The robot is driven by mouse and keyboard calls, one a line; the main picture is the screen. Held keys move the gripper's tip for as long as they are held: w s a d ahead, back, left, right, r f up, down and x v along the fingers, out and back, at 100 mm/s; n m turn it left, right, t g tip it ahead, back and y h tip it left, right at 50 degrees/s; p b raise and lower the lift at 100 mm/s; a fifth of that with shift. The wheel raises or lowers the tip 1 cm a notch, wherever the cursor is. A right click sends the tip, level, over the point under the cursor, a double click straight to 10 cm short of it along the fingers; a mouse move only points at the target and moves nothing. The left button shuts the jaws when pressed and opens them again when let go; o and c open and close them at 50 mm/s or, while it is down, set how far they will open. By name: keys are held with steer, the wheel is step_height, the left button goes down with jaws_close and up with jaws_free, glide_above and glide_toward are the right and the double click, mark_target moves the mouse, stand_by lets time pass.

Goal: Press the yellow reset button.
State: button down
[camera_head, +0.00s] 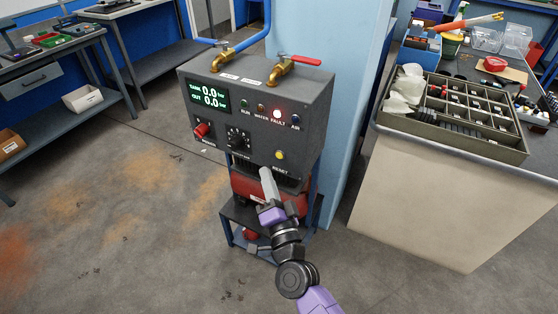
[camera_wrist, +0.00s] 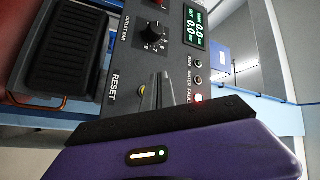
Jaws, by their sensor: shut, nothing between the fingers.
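The yellow reset button (camera_head: 280,155) sits at the lower right of the dark grey control box's front (camera_head: 257,140), above the RESET label. My gripper (camera_head: 265,171) is shut and empty, in front of the panel, with its tips a little left of and below the button in the head view. In the wrist view my gripper's fingers (camera_wrist: 158,86) point at the panel beside the RESET label. A small yellow patch of the button (camera_wrist: 142,91) shows at their edge; the rest is hidden. I cannot tell whether the tips touch the panel.
The FAULT lamp (camera_head: 277,115) glows red, and the display (camera_head: 209,95) reads 0.0 on both lines. A black knob (camera_head: 238,138) and a red knob (camera_head: 202,130) are left of the button. Brass valves top the box. A parts tray (camera_head: 450,138) lies on the right bench.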

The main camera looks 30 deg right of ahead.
mark_target(279, 155)
steer(key=shift+w+d+b, duration=0.3)
steer(key=shift+w+d, duration=0.25)
steer(key=shift+d, duration=0.25)
steer(key=shift+w+d+b, duration=0.3)
steer(key=shift+w+d, duration=0.25)
steer(key=shift+d, duration=0.2)
steer(key=shift+w+d, duration=0.1)
steer(key=shift+d, duration=0.05)
stand_by(0.9)
steer(key=shift+w+d, duration=0.15)
steer(key=shift+d, duration=0.05)
steer(key=shift+w+d+b, duration=0.2)
steer(key=shift+d+b, duration=0.15)
stand_by(0.9)
steer(key=shift+a+r, duration=0.1)
steer(key=shift+s+a+p, duration=0.5)
steer(key=shift+a+p, duration=0.05)
steer(key=shift+a, duration=0.1)
